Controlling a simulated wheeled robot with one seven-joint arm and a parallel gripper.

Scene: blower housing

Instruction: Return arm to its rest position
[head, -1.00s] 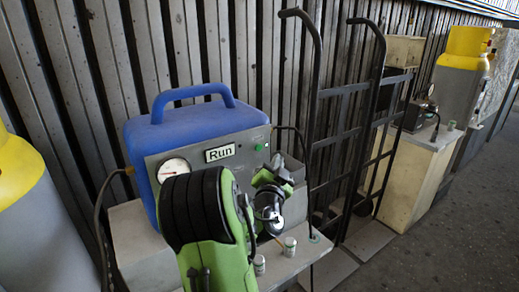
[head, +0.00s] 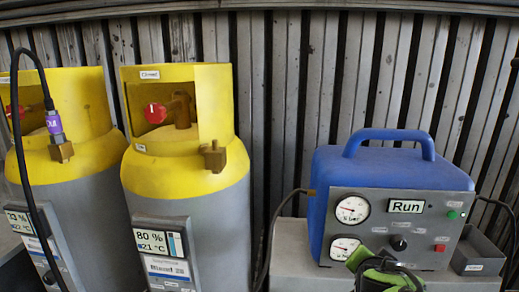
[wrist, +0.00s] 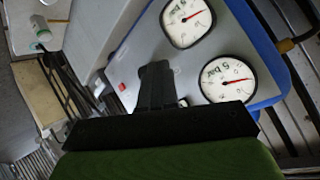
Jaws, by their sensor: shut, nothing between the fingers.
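My arm (head: 385,278), green and black, shows at the bottom edge of the head view, in front of the lower part of the blue machine (head: 390,165). In the wrist view my gripper (wrist: 158,75) is shut and empty, its black fingers together. It points toward the machine's grey front panel, beside the two white gauges (wrist: 187,20) (wrist: 228,78). I cannot tell how far the fingertips are from the panel. The machine's display (head: 405,206) reads "Run".
Two grey cylinders with yellow tops (head: 185,145) (head: 65,150) stand at the left; a black hose (head: 22,150) hangs by the left one. A ribbed wall (head: 290,90) closes the back. A small container (wrist: 42,30) shows in the wrist view.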

